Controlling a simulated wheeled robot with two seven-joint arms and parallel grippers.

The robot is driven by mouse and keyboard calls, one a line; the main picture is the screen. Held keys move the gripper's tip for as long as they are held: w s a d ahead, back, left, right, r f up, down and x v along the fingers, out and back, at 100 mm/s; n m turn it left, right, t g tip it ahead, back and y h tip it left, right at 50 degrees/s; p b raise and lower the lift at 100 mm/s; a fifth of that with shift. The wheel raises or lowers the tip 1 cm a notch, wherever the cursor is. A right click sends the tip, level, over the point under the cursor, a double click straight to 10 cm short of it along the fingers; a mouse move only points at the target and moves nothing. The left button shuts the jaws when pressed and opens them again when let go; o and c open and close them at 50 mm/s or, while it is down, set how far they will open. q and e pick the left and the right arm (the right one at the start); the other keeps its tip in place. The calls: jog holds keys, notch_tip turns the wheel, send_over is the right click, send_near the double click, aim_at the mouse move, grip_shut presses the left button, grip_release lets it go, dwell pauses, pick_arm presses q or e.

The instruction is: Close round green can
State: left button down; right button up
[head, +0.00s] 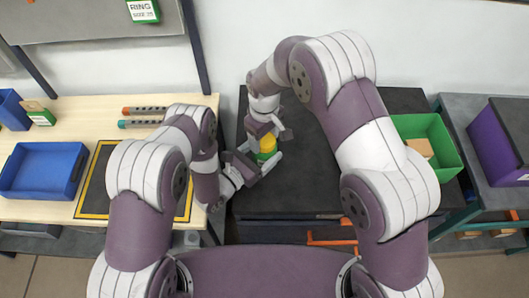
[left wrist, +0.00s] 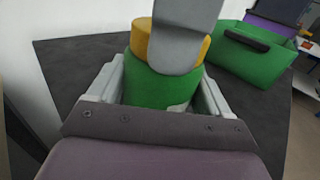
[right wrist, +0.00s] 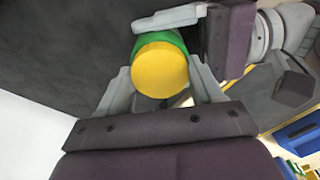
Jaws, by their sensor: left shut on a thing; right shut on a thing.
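The round green can (head: 265,157) stands upright on the dark table, with its yellow lid (head: 267,143) on top. My left gripper (left wrist: 163,85) is shut around the green body (left wrist: 158,92), one finger on each side. My right gripper (right wrist: 160,85) is shut on the yellow lid (right wrist: 160,72), whose round face fills the space between its fingers. In the left wrist view one right finger covers the middle of the lid (left wrist: 142,38). Lid and body look in contact, but I cannot tell whether the lid is fully seated.
A green bin (head: 430,140) with a tan box inside stands on the right of the dark table (head: 300,195). A purple bin (head: 502,140) is farther right. A wooden table on the left holds a blue tray (head: 42,170) and two rods (head: 143,111).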

jog(key=o, duration=1.2)
jog(key=shift+o, duration=0.2)
jog(key=shift+r, duration=0.1)
notch_tip(320, 180, up, 12)
pick_arm(q)
grip_release()
